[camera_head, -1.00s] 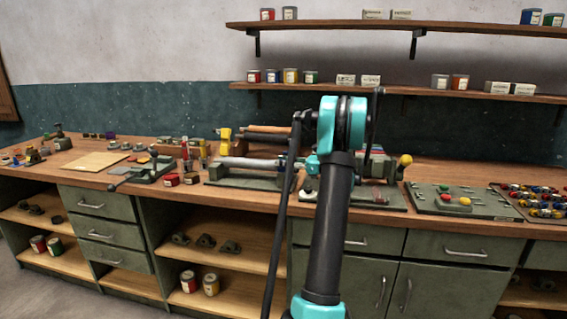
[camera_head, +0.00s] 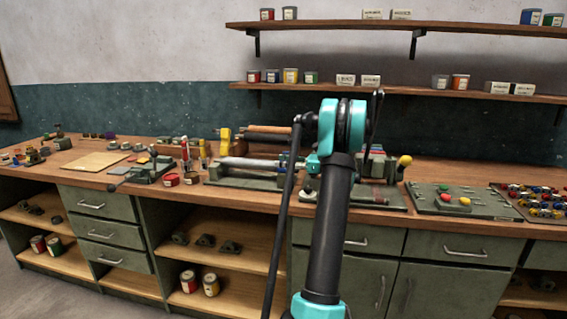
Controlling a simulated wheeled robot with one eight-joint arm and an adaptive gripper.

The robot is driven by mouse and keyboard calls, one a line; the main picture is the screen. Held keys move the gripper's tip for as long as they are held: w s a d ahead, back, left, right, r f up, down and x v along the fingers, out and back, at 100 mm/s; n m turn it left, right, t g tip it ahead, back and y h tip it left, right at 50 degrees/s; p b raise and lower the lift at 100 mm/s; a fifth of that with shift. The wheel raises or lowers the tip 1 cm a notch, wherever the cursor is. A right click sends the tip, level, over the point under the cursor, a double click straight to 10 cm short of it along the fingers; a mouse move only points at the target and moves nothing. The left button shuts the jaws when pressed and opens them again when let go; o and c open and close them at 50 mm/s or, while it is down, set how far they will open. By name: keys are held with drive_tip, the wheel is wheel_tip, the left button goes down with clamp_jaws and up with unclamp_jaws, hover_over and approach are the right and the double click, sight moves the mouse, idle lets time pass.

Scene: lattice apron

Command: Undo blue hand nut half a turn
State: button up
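I cannot single out the blue hand nut with certainty. Small blue, yellow and red pieces sit together on a tray (camera_head: 512,203) at the right end of the bench, too small to tell apart. My arm rises through the middle of the view, with black links and teal joints. It covers part of the bench behind it. My gripper does not show; whether it is open or shut cannot be seen.
The long wooden bench (camera_head: 92,178) holds a lathe-like machine (camera_head: 245,180) in the middle, a green vise (camera_head: 150,168) at left, and a green panel (camera_head: 460,212) with red and green buttons at right. Two wall shelves (camera_head: 440,93) carry cans and boxes. Bare benchtop shows at left.

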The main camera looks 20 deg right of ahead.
drive_tip(key=v, duration=0.7)
drive_tip(key=shift+d, duration=0.25)
drive_tip(key=shift+s, duration=0.1)
